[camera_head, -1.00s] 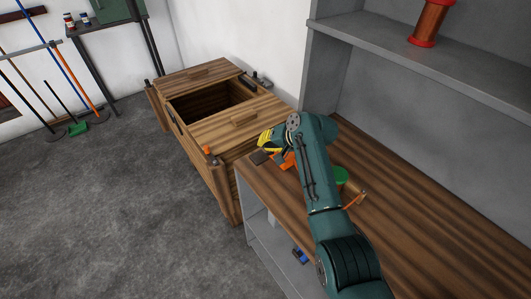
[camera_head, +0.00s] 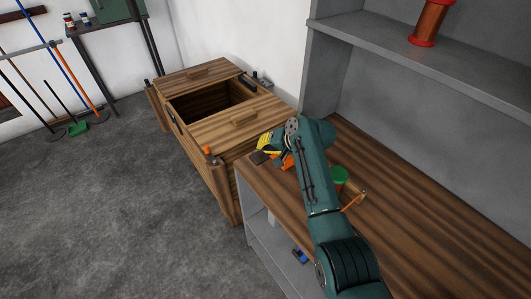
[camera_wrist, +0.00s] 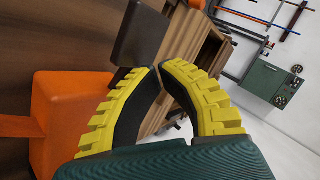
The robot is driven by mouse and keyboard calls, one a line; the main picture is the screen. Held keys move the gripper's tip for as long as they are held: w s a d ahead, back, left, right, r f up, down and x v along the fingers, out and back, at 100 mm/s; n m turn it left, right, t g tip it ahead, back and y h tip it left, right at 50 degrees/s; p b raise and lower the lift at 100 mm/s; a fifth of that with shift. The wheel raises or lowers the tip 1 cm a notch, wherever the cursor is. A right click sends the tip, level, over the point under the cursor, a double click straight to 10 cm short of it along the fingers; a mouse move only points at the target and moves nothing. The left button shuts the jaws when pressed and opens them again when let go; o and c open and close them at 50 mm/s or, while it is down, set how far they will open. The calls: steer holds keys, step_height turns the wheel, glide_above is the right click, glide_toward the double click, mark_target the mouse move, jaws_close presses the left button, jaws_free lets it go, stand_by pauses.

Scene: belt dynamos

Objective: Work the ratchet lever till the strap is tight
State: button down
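An orange part (camera_head: 287,161), apparently the ratchet or its strap, lies near the left end of the wooden worktop, partly hidden by my arm. It looms as an orange block (camera_wrist: 72,125) at the left of the wrist view. A dark brown block (camera_wrist: 141,36), perhaps the lever's grip, stands just beyond my fingertips; it also shows in the head view (camera_head: 259,157). My gripper (camera_wrist: 158,70) has yellow ridged fingers with tips nearly meeting and nothing visible between them. I cannot tell whether a finger touches the dark block. The strap's tightness cannot be seen.
A green round thing (camera_head: 340,174) and a thin orange piece (camera_head: 354,200) are close to my arm on the worktop (camera_head: 430,225). A wooden chest (camera_head: 238,125) with an opening stands beyond its left end. A grey shelf (camera_head: 460,60) rises behind. The worktop's right side is clear.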

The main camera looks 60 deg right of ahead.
mark_target(263, 155)
steer(key=shift+w+a+f+b, duration=0.1)
steer(key=shift+a+f+b, duration=0.15)
steer(key=shift+f, duration=0.7)
steer(key=shift+a+f+b, duration=0.15)
steer(key=shift+f+b, duration=0.05)
steer(key=shift+f, duration=0.7)
stand_by(0.7)
steer(key=shift+d+r+p, duration=0.15)
steer(key=shift+r+p, duration=1.4)
steer(key=shift+r, duration=0.6)
steer(key=shift+r, duration=0.2)
steer(key=shift+s+d+r+p, duration=0.2)
steer(key=shift+r+p, duration=0.35)
steer(key=shift+r, duration=0.25)
steer(key=shift+s+d+r+p, duration=0.1)
steer(key=shift+d+r+p, duration=0.15)
steer(key=shift+r+p, duration=0.4)
steer(key=shift+s+d+r+p, duration=0.15)
steer(key=shift+r+p, duration=0.25)
steer(key=shift+r, duration=0.55)
